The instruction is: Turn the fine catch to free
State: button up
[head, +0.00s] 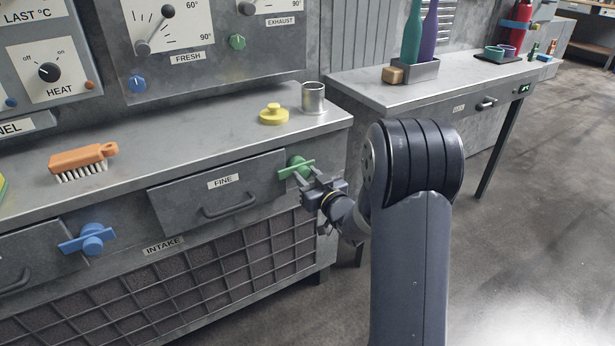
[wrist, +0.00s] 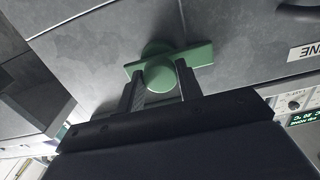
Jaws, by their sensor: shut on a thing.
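The fine catch is a green round knob with a flat crossbar (head: 297,169), mounted on the cabinet front to the right of the drawer labelled FINE (head: 222,187). In the head view the bar lies roughly level, its left end toward the drawer face. My gripper (head: 308,184) is at the catch. In the wrist view my gripper (wrist: 159,82) has one finger on each side of the round green knob (wrist: 158,72), shut on it, with the bar passing behind the fingers. The drawer looks closed.
A blue catch (head: 88,239) sits beside another drawer at the left. On the cabinet top are an orange brush (head: 83,160), a yellow knobbed piece (head: 273,114) and a metal cup (head: 313,98). A mesh intake grille (head: 190,270) lies below. Open floor is at the right.

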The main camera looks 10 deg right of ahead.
jog(key=shift+m, duration=0.3)
jog(key=m+p, duration=0.1)
jog(key=m, duration=0.3)
jog(key=m+p, duration=0.1)
jog(key=m, duration=0.3)
jog(key=shift+m+p, duration=0.4)
jog(key=m+p, duration=0.1)
jog(key=m, duration=0.3)
jog(key=shift+m+p, duration=0.9)
jog(key=shift+m, duration=1.3)
jog(key=o, duration=1)
